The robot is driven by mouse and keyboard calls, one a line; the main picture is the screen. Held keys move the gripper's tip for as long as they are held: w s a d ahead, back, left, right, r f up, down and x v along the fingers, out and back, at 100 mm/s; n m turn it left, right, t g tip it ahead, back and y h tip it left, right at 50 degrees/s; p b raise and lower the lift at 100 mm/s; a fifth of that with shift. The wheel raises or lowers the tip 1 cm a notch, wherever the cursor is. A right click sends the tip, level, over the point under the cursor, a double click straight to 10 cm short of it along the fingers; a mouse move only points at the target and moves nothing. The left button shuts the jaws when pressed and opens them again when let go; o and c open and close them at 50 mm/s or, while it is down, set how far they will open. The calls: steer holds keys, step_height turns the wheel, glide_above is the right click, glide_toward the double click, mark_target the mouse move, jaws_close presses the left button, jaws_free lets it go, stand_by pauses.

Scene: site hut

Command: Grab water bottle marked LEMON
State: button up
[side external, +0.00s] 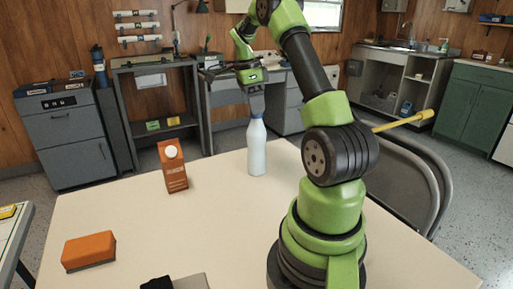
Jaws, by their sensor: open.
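A white bottle (257,148) with a blue top stands upright on the table, right of the middle of its far part. No LEMON mark can be read on it from here. My gripper (256,103) points down at the top of this bottle, and its fingers overlap the blue top in the picture. The fingers are open. I cannot tell whether they touch the bottle or are around its top.
An orange carton (172,168) with a white round spot stands left of the bottle. An orange block (89,252) lies front left on the cream table (190,228). A dark object (157,283) is cut off at the bottom edge. The table's middle is clear.

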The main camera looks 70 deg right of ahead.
mark_target(257, 119)
steer(key=f, duration=0.2)
steer(key=s+f, duration=0.1)
steer(key=f, duration=0.2)
steer(key=shift+s+d+f, duration=0.1)
steer(key=shift+d+f, duration=0.05)
steer(key=shift+f, duration=0.15)
jaws_close()
